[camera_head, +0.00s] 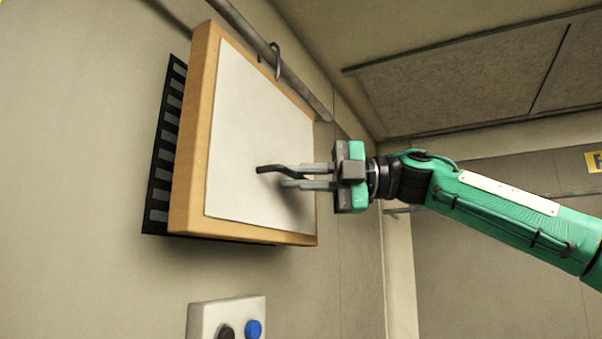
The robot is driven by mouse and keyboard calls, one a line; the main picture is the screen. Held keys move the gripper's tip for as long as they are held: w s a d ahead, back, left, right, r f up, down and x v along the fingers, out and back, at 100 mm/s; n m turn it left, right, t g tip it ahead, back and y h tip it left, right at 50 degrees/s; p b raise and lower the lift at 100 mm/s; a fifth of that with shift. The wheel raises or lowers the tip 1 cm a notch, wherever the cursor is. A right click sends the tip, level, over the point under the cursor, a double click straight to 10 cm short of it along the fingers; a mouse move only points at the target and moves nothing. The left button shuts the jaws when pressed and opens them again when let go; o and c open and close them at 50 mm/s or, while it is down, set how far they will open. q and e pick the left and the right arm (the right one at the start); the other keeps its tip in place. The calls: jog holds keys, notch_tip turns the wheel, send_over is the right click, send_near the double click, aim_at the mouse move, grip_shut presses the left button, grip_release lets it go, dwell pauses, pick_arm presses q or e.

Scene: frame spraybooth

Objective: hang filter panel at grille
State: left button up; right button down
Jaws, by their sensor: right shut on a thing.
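The filter panel (250,130) is a white sheet in a thick light-wood frame. It stands tilted in front of the black slatted grille (163,150) on the wall and covers most of it; only the grille's left edge and a strip below show. My right gripper (282,178) comes in from the right and is shut on the dark handle on the panel's face. A metal rail (262,45) with a hook (277,60) runs along the panel's top edge. Whether the panel touches the rail or grille, I cannot tell. My left gripper is not in view.
A white control box (228,315) with a dark knob and a blue button (253,329) is on the wall below the panel. A ceiling panel (460,80) is at upper right. The space right of the panel is open around my right arm.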

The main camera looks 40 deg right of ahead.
jog(key=shift+f, duration=0.15)
jog(key=c, duration=1.4)
grip_release()
jog(key=shift+a+f, duration=0.1)
jog(key=b+v, duration=0.5)
jog(key=v, duration=0.9)
